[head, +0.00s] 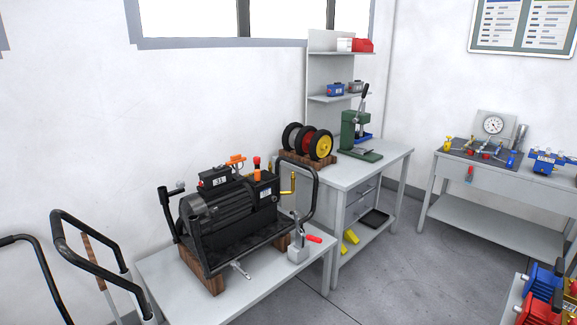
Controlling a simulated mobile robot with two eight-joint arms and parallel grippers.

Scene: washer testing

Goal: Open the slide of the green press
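The green press (350,135) stands upright on the grey workbench (382,160) right of the picture's middle, some way off. Its black lever (362,97) points up at its top. Its slide is too small to make out clearly. A blue thing (364,137) sits just behind or beside its right side. Neither of my grippers shows in the head view.
A nearer table (165,290) bears a black motor unit (225,210) in a tube frame. Wheels (320,144) stand on a wooden rack left of the press. Another bench (500,208) is at the right. Grey floor (400,270) lies free between the benches.

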